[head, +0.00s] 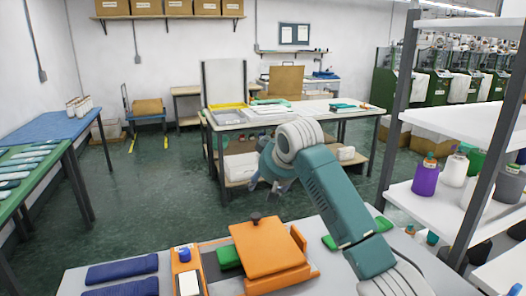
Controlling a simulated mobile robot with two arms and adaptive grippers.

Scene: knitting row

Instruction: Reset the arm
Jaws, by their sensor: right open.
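My right arm comes in from the lower right, bent over the near table. My right gripper (271,184) points away from me, beyond the table's far edge, and is partly hidden behind my own wrist. It is open, and I see nothing held in it. My left gripper is not in view.
A shelf rack (440,192) with purple, white and grey cones stands close on the right. A green table (30,165) and a blue table (52,126) stand left. A white worktable (290,118) stands behind my gripper. Green floor (150,190) is open at the centre left.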

